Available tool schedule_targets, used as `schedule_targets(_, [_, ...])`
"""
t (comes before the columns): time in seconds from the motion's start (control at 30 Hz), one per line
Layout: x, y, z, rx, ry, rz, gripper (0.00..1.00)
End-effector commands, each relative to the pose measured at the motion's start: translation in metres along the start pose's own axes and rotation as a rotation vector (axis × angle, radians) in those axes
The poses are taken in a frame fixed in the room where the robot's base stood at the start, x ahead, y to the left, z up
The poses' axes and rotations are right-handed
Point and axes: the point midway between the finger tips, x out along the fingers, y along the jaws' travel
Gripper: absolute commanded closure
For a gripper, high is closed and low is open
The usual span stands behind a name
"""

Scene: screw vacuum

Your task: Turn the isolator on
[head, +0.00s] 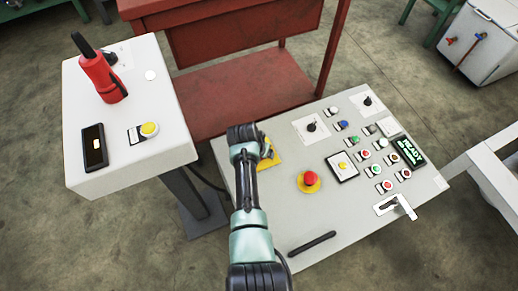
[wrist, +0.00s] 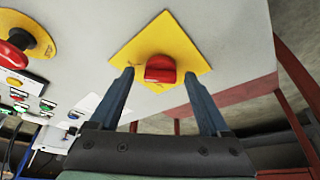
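The isolator is a red rotary knob (wrist: 160,69) on a yellow square plate (wrist: 185,45), set on the grey panel. In the head view the yellow plate (head: 273,162) shows at the panel's left part, and my arm hides most of the knob. My gripper (wrist: 159,76) is open, with one finger on each side of the knob. The fingertips are near the plate's lower edges. I cannot tell whether either finger touches the knob. The markings on the plate are too small to read.
A red emergency button (head: 310,179) on a yellow disc is to the right of the isolator. Several small buttons and a lit green display (head: 408,151) fill the panel's right side. A black handle (head: 312,243) lies along its front. A white pedestal (head: 150,110) stands at left.

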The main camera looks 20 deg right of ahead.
Motion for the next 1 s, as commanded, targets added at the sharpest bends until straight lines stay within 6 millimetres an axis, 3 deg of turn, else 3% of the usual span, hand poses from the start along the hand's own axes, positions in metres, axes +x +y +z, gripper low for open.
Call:
schedule_targets(0.23, [-0.001, 0.000, -0.001, -0.002, 0.002, 0.000, 0.20])
schedule_targets(0.37, [-0.012, 0.000, -0.002, -0.002, 0.003, -0.001, 0.20])
schedule_targets(0.8, [-0.097, 0.000, -0.002, -0.003, 0.003, 0.000, 0.20])
schedule_targets(1.0, [-0.122, 0.000, -0.001, -0.002, 0.001, 0.000, 0.20])
